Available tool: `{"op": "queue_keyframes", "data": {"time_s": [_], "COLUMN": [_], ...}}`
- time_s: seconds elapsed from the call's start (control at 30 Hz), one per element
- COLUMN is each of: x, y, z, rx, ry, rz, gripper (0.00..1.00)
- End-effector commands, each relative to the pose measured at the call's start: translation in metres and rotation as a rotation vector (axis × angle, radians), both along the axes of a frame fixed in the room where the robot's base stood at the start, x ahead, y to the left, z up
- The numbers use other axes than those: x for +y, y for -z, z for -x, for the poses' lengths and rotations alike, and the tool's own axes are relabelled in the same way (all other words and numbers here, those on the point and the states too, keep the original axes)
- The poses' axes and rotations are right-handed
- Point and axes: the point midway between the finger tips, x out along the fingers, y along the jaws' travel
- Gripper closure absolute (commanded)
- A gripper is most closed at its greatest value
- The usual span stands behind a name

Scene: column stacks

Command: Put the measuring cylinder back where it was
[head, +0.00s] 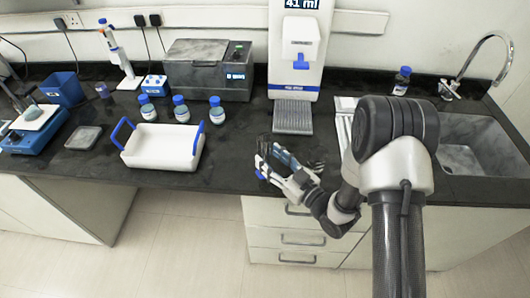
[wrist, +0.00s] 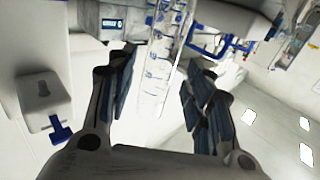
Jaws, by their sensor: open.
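The measuring cylinder (wrist: 160,75) shows in the wrist view as a clear tube with blue markings, between my two fingers. Its lower end is hard to make out there. My gripper (wrist: 160,95) is open around it, with gaps to the tube on both sides. In the head view my gripper (head: 283,160) is low over the front edge of the dark bench, in front of the dispenser's drip tray. The cylinder is hard to tell from my fingers in that view.
A white dispenser (head: 300,45) with a grey drip tray (head: 293,117) stands behind my gripper. A white tray with blue handles (head: 160,148) and several blue-capped bottles are to the left. A sink (head: 470,150) is at right. Bench is clear between tray and gripper.

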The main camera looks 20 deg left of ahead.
Motion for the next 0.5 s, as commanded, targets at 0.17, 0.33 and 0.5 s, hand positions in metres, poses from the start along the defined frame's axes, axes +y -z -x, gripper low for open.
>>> {"op": "queue_keyframes", "data": {"time_s": [0.17,0.33,0.5], "x": [-0.037,-0.062,-0.073], "y": [0.000,0.000,0.000], "z": [0.020,0.036,0.044], "rx": [0.004,0.002,0.000], "ry": [0.006,0.005,0.002], "rz": [0.001,0.000,0.000], "gripper": [0.53,0.53,0.53]}}
